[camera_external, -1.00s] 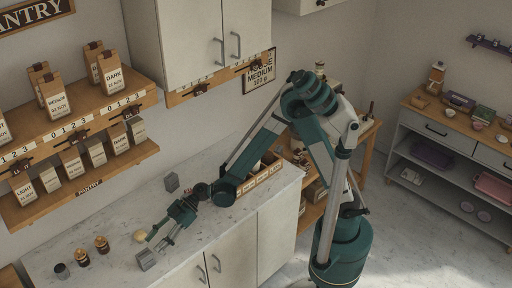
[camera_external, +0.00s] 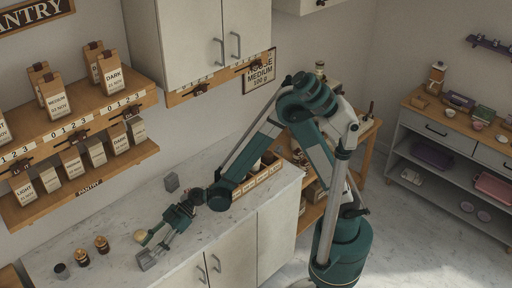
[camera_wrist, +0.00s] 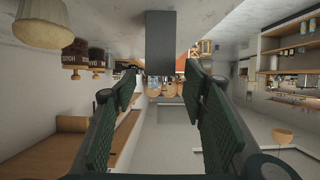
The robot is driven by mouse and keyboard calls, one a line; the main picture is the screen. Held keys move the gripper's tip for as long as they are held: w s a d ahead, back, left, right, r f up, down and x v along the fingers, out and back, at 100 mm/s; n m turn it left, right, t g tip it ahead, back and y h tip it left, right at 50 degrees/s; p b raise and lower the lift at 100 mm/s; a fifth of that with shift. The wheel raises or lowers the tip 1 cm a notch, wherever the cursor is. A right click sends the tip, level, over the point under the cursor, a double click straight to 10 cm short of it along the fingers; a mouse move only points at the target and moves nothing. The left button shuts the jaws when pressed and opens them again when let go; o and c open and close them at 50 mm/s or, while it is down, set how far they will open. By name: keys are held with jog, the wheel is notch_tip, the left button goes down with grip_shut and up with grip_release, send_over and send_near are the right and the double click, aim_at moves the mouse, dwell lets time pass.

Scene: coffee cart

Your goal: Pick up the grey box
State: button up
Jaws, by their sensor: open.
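A small grey box (camera_external: 147,261) stands on the pale counter near its front edge in the external view. My gripper (camera_external: 154,244) is open and low over the counter, with its fingers reaching toward that box. In the wrist view the grey box (camera_wrist: 174,42) appears as a dark upright block at top centre. It lies ahead of my open fingers (camera_wrist: 160,82), roughly in line with the gap between them. I cannot tell whether a finger touches it. A second grey box (camera_external: 171,182) stands farther back on the counter, near the wall.
A cream rounded object (camera_external: 140,236) sits close beside my gripper. Two dark jars (camera_external: 102,245) with tan lids and a dark cup (camera_external: 62,271) stand to the left. A wooden organiser (camera_external: 262,177) is at the right end. The middle of the counter (camera_external: 120,215) is clear.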

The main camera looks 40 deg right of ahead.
aim_at(146, 252)
jog(key=shift+b+x, duration=0.45)
jog(key=shift+x, duration=2)
jog(key=shift+c, duration=0.4)
jog(key=c, duration=0.9)
